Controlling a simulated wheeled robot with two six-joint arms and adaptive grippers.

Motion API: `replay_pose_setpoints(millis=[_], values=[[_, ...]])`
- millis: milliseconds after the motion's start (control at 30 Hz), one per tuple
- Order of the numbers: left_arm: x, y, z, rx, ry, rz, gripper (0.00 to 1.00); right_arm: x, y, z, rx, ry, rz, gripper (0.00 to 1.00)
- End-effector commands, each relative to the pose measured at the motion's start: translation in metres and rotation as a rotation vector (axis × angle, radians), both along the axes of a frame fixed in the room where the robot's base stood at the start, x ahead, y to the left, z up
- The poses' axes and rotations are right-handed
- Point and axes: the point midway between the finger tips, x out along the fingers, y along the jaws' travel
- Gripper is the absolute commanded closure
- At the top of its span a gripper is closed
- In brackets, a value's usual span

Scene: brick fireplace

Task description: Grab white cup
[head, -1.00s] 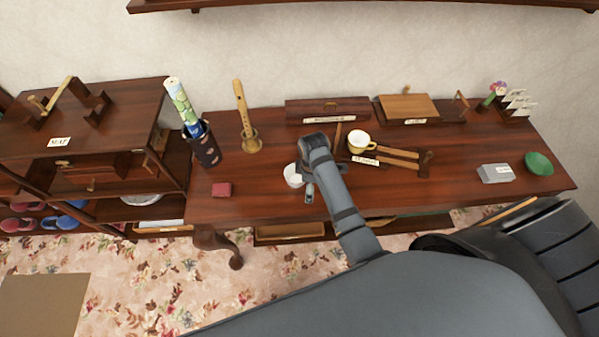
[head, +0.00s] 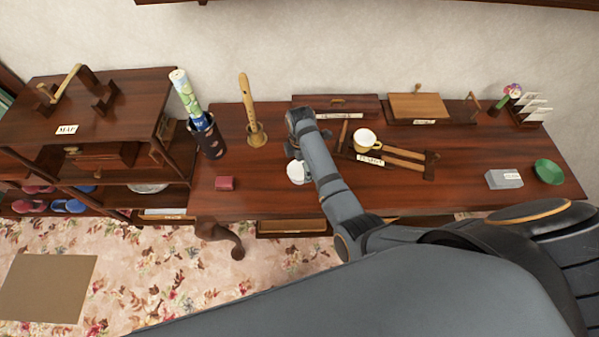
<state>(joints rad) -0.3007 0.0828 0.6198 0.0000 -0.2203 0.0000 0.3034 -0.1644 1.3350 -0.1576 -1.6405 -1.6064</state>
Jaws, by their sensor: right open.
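A small white cup (head: 296,172) stands on the dark wooden table (head: 470,165), left of my right forearm. The arm hides its right side. A second cup (head: 366,141), cream inside with a yellowish outside and handle, stands further right by the wooden tools. My right gripper (head: 299,150) is open, just behind and above the white cup. My wrist hides most of its fingers, and I cannot tell whether it touches the cup. My left gripper is not in view.

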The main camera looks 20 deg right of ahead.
Motion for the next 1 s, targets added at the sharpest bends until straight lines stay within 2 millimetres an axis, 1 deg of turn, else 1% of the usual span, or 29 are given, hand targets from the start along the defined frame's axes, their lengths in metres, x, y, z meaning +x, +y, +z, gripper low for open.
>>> replay_pose_setpoints(millis=[33, 100, 233, 333, 500, 900, 967, 1000], values=[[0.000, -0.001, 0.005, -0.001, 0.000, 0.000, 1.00, -0.001, 0.001, -0.006, 0.000, 0.005, 0.000, 0.00], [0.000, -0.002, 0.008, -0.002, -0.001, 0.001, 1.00, -0.001, 0.003, -0.019, 0.000, 0.006, 0.000, 0.00], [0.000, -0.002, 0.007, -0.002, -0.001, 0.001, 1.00, 0.000, 0.003, -0.039, 0.000, 0.002, 0.000, 0.00], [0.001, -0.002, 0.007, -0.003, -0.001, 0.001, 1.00, 0.000, 0.003, -0.044, 0.001, 0.001, -0.001, 0.00], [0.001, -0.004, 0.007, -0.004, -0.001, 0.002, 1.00, 0.000, 0.003, -0.044, 0.001, 0.001, -0.001, 0.00], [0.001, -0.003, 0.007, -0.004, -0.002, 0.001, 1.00, 0.000, 0.003, -0.044, 0.001, 0.001, -0.001, 0.54], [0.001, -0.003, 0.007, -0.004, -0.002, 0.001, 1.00, 0.000, 0.003, -0.044, 0.001, 0.001, -0.001, 0.62], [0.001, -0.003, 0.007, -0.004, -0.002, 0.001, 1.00, 0.000, 0.003, -0.044, 0.001, 0.001, -0.001, 0.62]])
